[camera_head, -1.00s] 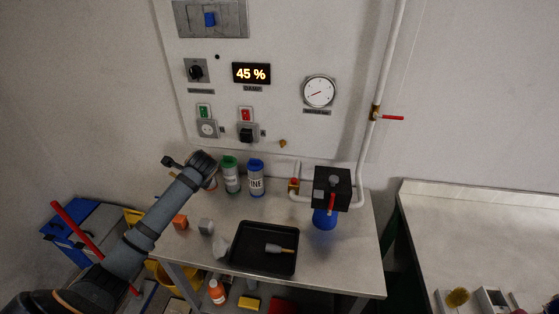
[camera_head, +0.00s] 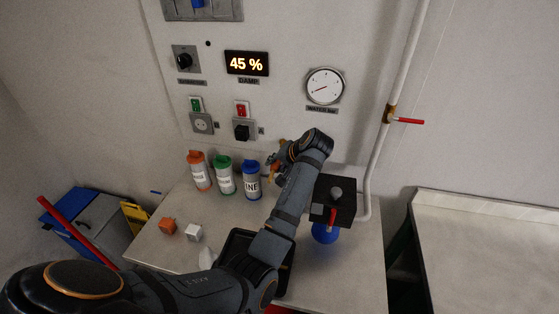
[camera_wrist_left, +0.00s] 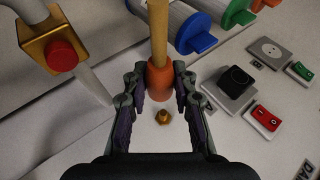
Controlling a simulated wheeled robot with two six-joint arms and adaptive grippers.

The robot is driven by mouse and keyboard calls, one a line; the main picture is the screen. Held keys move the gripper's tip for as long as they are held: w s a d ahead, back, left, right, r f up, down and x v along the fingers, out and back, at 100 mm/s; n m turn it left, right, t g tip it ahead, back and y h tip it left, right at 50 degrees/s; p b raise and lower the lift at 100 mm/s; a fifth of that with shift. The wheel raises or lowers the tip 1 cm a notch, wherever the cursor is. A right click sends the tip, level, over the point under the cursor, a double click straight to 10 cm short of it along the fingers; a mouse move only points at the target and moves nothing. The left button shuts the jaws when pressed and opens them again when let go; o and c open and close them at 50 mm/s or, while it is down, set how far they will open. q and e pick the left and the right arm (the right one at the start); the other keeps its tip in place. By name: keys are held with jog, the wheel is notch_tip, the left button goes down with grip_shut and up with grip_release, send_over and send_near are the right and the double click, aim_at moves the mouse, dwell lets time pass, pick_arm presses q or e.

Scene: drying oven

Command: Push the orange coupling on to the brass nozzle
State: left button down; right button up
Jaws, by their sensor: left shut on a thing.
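The orange coupling (camera_wrist_left: 160,82) sits between the fingers of my left gripper (camera_wrist_left: 160,92), which is shut on it; a tan hose (camera_wrist_left: 158,30) runs from it to the top of the wrist view. The brass nozzle (camera_wrist_left: 163,117) sticks out of the pale wall panel just below the coupling in that view, with a small visible gap between them. In the head view my left gripper (camera_head: 277,162) is close to the panel, above the back of the bench, and the coupling is hard to make out. My right gripper is not in view.
Orange (camera_head: 199,171), green (camera_head: 224,175) and blue (camera_head: 251,180) capped bottles stand left of the gripper. A black box (camera_head: 334,200) with a red lever is to the right. A black tray (camera_head: 238,245) lies partly under my arm. Sockets and switches (camera_head: 244,128) are on the panel.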

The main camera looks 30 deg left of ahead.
pick_arm(q)
jog(key=shift+s+r, duration=0.25)
jog(key=shift+s, duration=0.2)
jog(key=shift+w+p, duration=0.1)
jog(key=shift+p, duration=0.2)
jog(key=shift+w+a, duration=0.2)
jog(key=shift+w, duration=0.85)
jog(key=w, duration=0.2)
jog(key=w+a+b, duration=0.1)
jog(key=shift+w+b, duration=0.3)
jog(key=shift+w, duration=0.1)
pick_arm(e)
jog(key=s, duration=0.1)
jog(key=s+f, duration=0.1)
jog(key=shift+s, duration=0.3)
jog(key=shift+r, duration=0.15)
pick_arm(q)
jog(key=shift+p, duration=0.45)
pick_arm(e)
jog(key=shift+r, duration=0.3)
